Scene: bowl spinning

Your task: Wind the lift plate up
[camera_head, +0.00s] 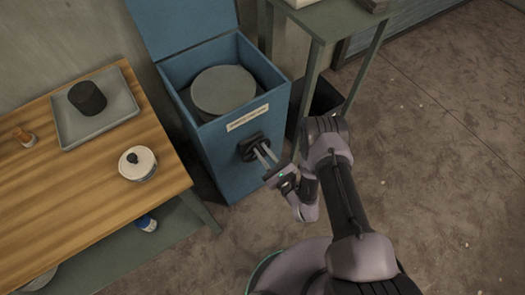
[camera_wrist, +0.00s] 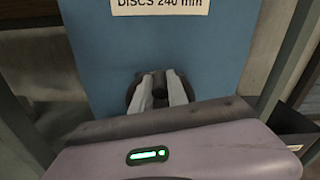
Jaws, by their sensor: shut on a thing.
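A blue cabinet (camera_head: 232,165) stands open at the top with its lid up. A round grey disc (camera_head: 223,90) lies inside, below the rim; I cannot tell whether it is the lift plate itself or a disc on it. A dark round hub (camera_head: 249,145) sits on the cabinet's front below a white label. My gripper (camera_head: 262,154) reaches the hub from the front. In the wrist view its two pale fingers (camera_wrist: 160,90) are shut on a dark handle (camera_wrist: 158,82) at the hub. The handle's far end is hidden.
A wooden table (camera_head: 65,205) on the left holds a grey tray (camera_head: 118,118) with a dark cylinder, a white lidded pot (camera_head: 138,168) and a small brown item. A green-grey stand (camera_head: 340,22) is right of the cabinet, with a dark bin beneath. The floor at right is clear.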

